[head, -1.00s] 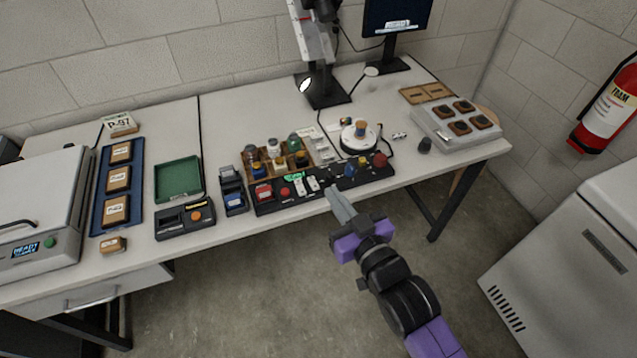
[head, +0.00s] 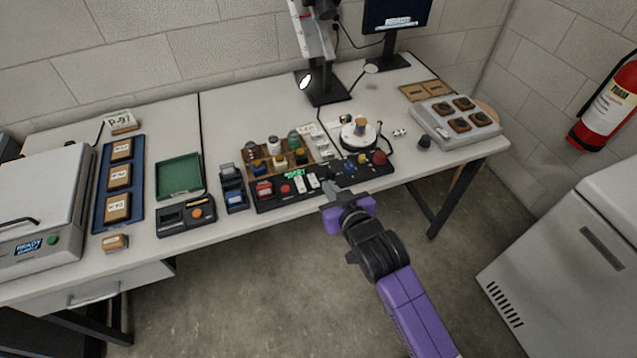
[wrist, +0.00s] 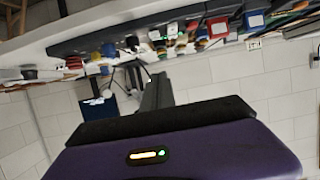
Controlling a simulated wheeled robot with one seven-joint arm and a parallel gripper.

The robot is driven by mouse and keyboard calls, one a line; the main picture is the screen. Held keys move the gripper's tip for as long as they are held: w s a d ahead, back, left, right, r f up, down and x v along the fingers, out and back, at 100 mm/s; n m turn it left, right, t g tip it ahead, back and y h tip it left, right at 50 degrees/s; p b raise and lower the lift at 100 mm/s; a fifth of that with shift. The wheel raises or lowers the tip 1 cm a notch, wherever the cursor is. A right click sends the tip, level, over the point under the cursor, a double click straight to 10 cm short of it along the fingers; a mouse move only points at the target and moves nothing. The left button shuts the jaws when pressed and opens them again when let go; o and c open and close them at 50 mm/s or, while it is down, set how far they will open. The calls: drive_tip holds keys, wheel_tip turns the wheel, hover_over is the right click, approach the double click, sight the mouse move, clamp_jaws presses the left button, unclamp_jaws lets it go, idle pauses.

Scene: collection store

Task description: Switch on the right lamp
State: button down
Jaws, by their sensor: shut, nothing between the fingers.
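Two small disc lamp heads stand near the back of the bench: the left one (head: 305,82) shows bright white, the right one (head: 371,69) looks duller. A black control panel (head: 345,181) lies along the front edge, with two white rocker switches (head: 306,184), a red button and coloured knobs. My gripper (head: 328,188) is shut and empty, at the panel's front edge just right of the rockers. Contact cannot be told.
Behind the panel stand a wooden tray with jars (head: 262,158) and a round white turntable (head: 345,138). A grey block with brown pieces (head: 430,122) is at right. A fire extinguisher (head: 605,105) and a white cabinet (head: 570,260) stand further right. The floor before the bench is clear.

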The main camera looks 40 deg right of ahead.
hover_over(316, 183)
drive_tip(key=s, duration=0.2)
drive_tip(key=f, duration=0.3)
drive_tip(key=shift+w+a+f+p, duration=0.1)
drive_tip(key=shift+a+f+p, duration=0.05)
drive_tip(key=shift+a+p, duration=0.2)
wheel_tip(316, 183, down, 3)
drive_tip(key=shift+f, duration=0.1)
drive_tip(key=shift+s+f, duration=0.2)
drive_tip(key=shift+f, duration=0.3)
drive_tip(key=shift+f, duration=0.1)
drive_tip(key=f+b, duration=0.1)
drive_tip(key=b, duration=0.2)
drive_tip(key=shift+s+f+t, duration=0.15)
drive_tip(key=shift+t, duration=0.25)
drive_tip(key=shift+r, duration=0.45)
drive_tip(key=shift+r+p, duration=0.75)
drive_tip(key=shift+p, duration=0.05)
